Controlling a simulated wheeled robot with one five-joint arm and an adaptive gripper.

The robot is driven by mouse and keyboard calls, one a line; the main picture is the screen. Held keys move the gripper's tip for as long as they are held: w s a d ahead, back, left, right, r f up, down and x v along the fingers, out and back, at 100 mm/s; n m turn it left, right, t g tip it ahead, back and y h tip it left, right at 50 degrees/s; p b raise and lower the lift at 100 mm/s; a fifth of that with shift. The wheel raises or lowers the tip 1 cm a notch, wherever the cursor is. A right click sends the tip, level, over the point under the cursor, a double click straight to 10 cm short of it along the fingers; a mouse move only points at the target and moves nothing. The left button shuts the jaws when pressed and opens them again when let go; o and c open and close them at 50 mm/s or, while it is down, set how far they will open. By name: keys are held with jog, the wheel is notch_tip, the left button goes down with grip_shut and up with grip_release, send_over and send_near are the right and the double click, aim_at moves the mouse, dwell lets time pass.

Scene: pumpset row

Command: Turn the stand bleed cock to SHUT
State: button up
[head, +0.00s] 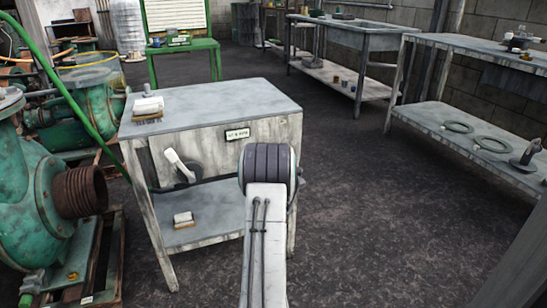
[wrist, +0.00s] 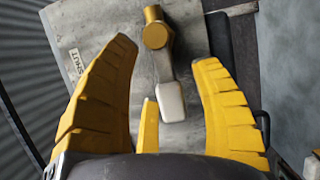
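The bleed cock (wrist: 155,32) shows in the wrist view as a round brass-yellow body with a short arm and a pale grey grip (wrist: 171,101). The grip points down the picture, toward my palm. A plate reading SHUT (wrist: 75,68) is on the grey panel to its left. My gripper (wrist: 166,52) is open, its yellow fingers spread on either side of the grip, with no clear contact. In the head view, my arm hides the gripper. The stand (head: 215,98) carries a white lever (head: 180,165) and a small label plate (head: 237,134) on its front.
A pale block-like item (head: 148,107) lies on the stand top and another (head: 183,219) on its lower shelf. Green pumps (head: 35,190) crowd the left. A bench (head: 470,125) with rings on its shelf stands right. The dark floor (head: 340,210) between is clear.

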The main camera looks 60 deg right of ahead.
grip_shut()
dwell(0.3)
